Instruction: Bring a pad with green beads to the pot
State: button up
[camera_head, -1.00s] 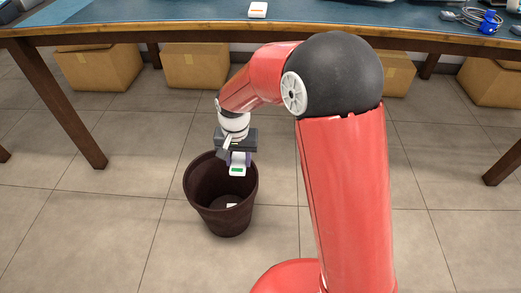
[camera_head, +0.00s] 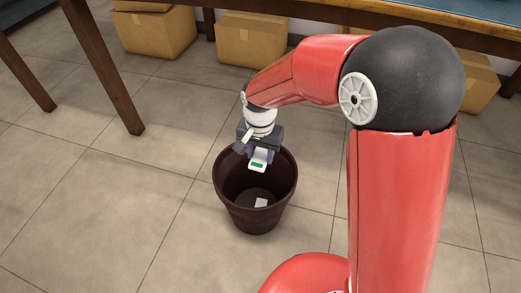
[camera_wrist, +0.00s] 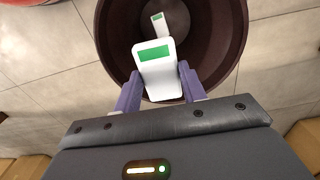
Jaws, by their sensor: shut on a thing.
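My gripper (camera_head: 257,156) is shut on a white pad with a green patch (camera_head: 257,166) and holds it above the mouth of the dark brown pot (camera_head: 254,212). In the wrist view the held pad (camera_wrist: 158,78) sits between the two purple fingers (camera_wrist: 158,90), over the opening of the pot (camera_wrist: 237,45). A second white pad (camera_head: 261,202) lies inside on the pot's bottom. In the wrist view this second pad (camera_wrist: 158,20) also shows a green patch.
The pot stands on a tiled floor (camera_head: 110,225) with free room to its left. A table with wooden legs (camera_head: 105,65) stands behind. Cardboard boxes (camera_head: 250,42) sit under the table.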

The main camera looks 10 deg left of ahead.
aim_at(260, 157)
jog(key=shift+f, duration=0.75)
jog(key=o, duration=1)
jog(key=shift+o, duration=0.2)
notch_tip(260, 157, up, 8)
jog(key=shift+p, duration=0.7)
